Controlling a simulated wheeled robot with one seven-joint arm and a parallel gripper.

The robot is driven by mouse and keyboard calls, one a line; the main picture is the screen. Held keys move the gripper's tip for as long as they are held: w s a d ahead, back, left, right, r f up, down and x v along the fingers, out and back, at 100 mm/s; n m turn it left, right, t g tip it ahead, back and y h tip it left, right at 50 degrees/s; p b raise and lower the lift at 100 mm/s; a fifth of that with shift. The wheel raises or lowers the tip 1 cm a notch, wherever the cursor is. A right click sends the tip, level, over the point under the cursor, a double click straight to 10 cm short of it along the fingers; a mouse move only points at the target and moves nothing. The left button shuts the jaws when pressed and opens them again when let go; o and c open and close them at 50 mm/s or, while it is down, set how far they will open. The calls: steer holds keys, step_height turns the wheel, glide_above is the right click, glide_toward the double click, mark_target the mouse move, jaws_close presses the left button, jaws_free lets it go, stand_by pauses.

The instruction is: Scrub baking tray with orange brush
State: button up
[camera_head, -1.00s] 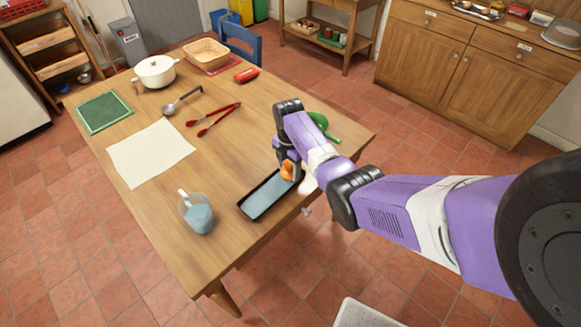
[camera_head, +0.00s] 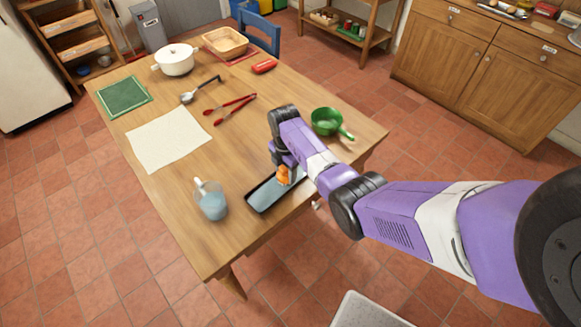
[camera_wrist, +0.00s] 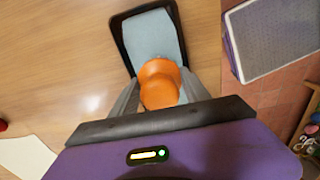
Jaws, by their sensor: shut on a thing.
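The baking tray (camera_head: 266,197) is dark-rimmed with a blue-grey inner surface and lies near the table's front right edge. It also shows in the wrist view (camera_wrist: 152,37), reaching up from behind the brush. The orange brush (camera_head: 283,175) is held over the tray's far end, and it fills the middle of the wrist view (camera_wrist: 160,83). My gripper (camera_wrist: 155,100) is shut on the orange brush, with one grey finger on each side. The brush hides part of the tray, and I cannot tell whether it touches the surface.
A measuring jug (camera_head: 212,203) with bluish liquid stands left of the tray. A green pan (camera_head: 327,121) sits beyond my arm. Red tongs (camera_head: 231,107), a ladle (camera_head: 198,91), a cream cloth (camera_head: 167,139) and a white pot (camera_head: 174,61) lie farther back. The table's middle is clear.

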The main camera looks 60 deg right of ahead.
mark_target(269, 194)
steer(key=shift+w+a, duration=0.3)
steer(key=shift+a, duration=0.7)
steer(key=shift+w+a, duration=0.3)
steer(key=shift+a, duration=0.65)
steer(key=shift+w+a, duration=0.15)
steer(key=shift+a, duration=0.85)
steer(key=shift+w+a, duration=0.1)
steer(key=shift+a, duration=0.9)
steer(key=shift+f, duration=0.1)
step_height(269, 194, up, 8)
steer(key=shift+w, duration=0.1)
